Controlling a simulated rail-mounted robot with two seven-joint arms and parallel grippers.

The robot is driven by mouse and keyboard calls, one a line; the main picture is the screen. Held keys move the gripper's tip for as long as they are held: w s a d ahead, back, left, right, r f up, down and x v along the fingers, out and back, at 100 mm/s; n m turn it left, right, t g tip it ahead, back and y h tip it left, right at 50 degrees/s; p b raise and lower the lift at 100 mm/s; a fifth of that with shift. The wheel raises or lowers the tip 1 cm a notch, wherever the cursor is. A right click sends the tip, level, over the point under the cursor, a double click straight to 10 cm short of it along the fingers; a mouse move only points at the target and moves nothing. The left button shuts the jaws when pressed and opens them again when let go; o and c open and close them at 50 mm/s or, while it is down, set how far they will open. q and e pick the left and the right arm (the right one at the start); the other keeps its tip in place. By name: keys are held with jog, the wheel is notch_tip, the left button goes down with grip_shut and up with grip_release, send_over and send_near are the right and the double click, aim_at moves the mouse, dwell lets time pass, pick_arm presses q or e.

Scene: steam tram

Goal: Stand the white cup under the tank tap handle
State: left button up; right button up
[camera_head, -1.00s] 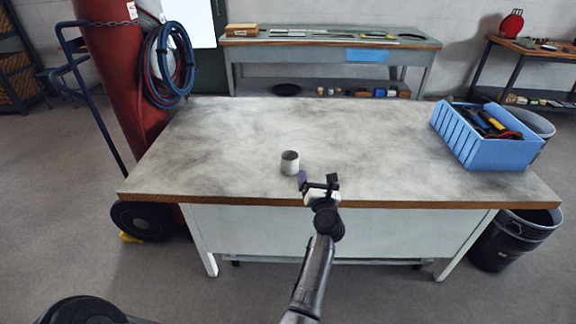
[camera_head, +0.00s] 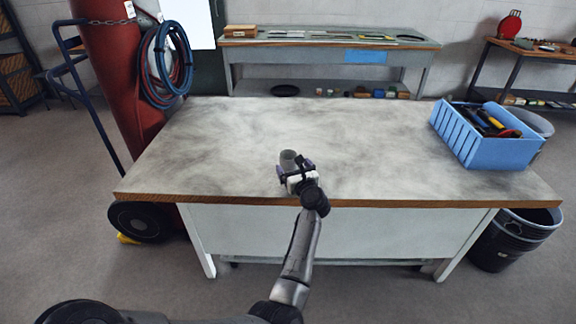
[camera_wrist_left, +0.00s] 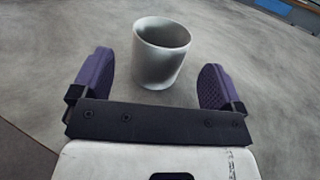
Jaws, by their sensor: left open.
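The white cup (camera_head: 288,158) stands upright on the worktable, near its front edge and left of centre. In the left wrist view the cup (camera_wrist_left: 160,54) is empty as far as I can see, its mouth upward. My left gripper (camera_head: 296,172) is open just in front of the cup. In the left wrist view its two purple fingers (camera_wrist_left: 155,82) are spread wide on either side of the cup's near side, not touching it. My right gripper is not in view. I see no tank tap handle that I can identify.
The worktable (camera_head: 370,140) is mostly bare. A blue crate of tools (camera_head: 476,150) sits at its right end. A red cylinder (camera_head: 115,80) with coiled hoses (camera_head: 167,65) stands on a trolley at left. A grey bench (camera_head: 325,43) stands behind.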

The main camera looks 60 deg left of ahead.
aim_at(291, 163)
pick_arm(q)
jog(key=shift+w+a+b, duration=0.2)
jog(key=shift+a+b, duration=0.05)
jog(key=shift+a, duration=0.65)
jog(key=shift+w+a+b, duration=0.2)
jog(key=shift+a, duration=0.75)
jog(key=shift+w+a+b, duration=0.2)
jog(key=shift+a+b, duration=0.05)
jog(key=shift+a, duration=0.65)
jog(key=c, duration=1)
jog(key=shift+c, duration=0.5)
jog(key=shift+r, duration=0.15)
